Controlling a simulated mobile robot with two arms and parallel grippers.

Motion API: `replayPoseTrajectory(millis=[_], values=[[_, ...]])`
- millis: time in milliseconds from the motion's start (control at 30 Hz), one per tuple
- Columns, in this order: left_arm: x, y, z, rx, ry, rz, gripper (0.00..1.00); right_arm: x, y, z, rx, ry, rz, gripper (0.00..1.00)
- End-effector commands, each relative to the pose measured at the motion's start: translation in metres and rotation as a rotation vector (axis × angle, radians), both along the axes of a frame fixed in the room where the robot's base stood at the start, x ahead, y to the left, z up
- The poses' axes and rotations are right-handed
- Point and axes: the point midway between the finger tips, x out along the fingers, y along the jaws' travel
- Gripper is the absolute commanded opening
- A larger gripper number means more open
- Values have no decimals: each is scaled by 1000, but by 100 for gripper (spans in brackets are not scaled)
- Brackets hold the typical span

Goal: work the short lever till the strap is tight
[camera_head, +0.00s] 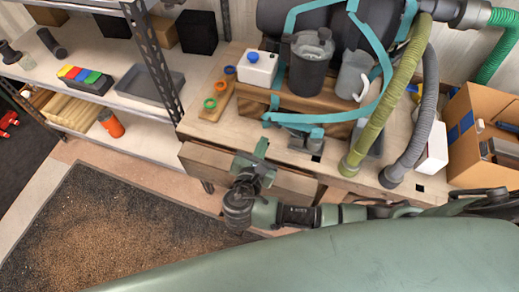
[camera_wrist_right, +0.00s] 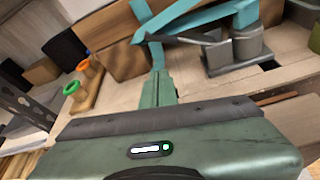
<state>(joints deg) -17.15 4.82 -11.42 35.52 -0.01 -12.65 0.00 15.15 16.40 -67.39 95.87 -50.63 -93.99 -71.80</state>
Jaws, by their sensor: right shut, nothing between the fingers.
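A teal strap (camera_head: 366,112) runs over the dark cylinder (camera_head: 285,15) and down to the wooden block on the bench. Its lower run and a grey ratchet-like buckle (camera_head: 305,138) sit at the block's front; the buckle also shows in the right wrist view (camera_wrist_right: 232,50). A dark, pointed piece that may be the short lever (camera_wrist_right: 190,40) juts left from it, under the teal band. My right gripper (camera_head: 262,148) is shut and empty, in front of the bench edge, left of the buckle and apart from it. In the wrist view its fingers (camera_wrist_right: 158,82) overlap the strap's lower end. My left gripper is not in view.
A dark jug (camera_head: 309,65) and a clear grey one stand before the cylinder. Green and grey hoses (camera_head: 385,105) hang over the bench's right part. A wooden ring holder (camera_head: 217,100) stands left. A drawer (camera_head: 245,180) sits below the bench top. A cardboard box (camera_head: 480,150) is right.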

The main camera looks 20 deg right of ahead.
Motion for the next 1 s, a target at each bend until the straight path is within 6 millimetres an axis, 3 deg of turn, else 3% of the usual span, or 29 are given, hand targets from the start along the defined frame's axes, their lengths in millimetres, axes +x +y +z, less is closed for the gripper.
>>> replayPoseTrajectory(millis=[100, 300, 700, 1000], values=[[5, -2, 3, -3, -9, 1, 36, 17, -10, -5, -3, -1, -2, 0], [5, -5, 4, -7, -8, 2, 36, 34, -19, -13, -1, 0, 0, 0], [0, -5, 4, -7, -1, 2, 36, 36, -21, -14, 2, 0, 1, 0], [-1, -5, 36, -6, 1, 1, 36, 31, -26, 18, 215, -141, -1, 0]])
